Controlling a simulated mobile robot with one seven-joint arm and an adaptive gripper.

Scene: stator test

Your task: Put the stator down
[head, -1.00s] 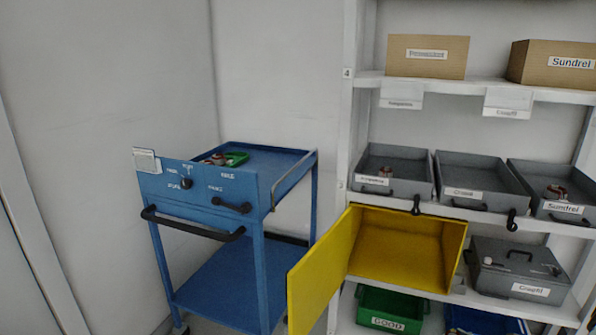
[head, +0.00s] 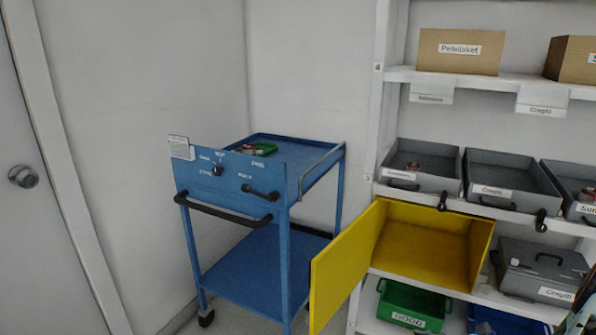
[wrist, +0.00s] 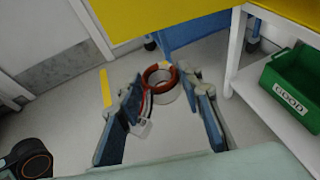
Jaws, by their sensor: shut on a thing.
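In the wrist view, my gripper (wrist: 168,92) is shut on the stator (wrist: 158,68), a ring with a red-brown rim and a pale inside. The stator sits between the blue-grey fingers, held above the grey floor. Part of it is hidden by the fingers. My gripper is not clearly seen in the head view. In the head view, the blue trolley (head: 252,272) stands at centre left, with a green item and small reddish parts on its top (head: 285,145).
A yellow box with an open door (head: 345,262) sits on the shelf and sticks out beside the trolley. Grey bins (head: 505,172) line the shelf above. A green GOOD bin (head: 412,300) is below; it also shows in the wrist view (wrist: 295,90). A door (head: 40,240) is at left.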

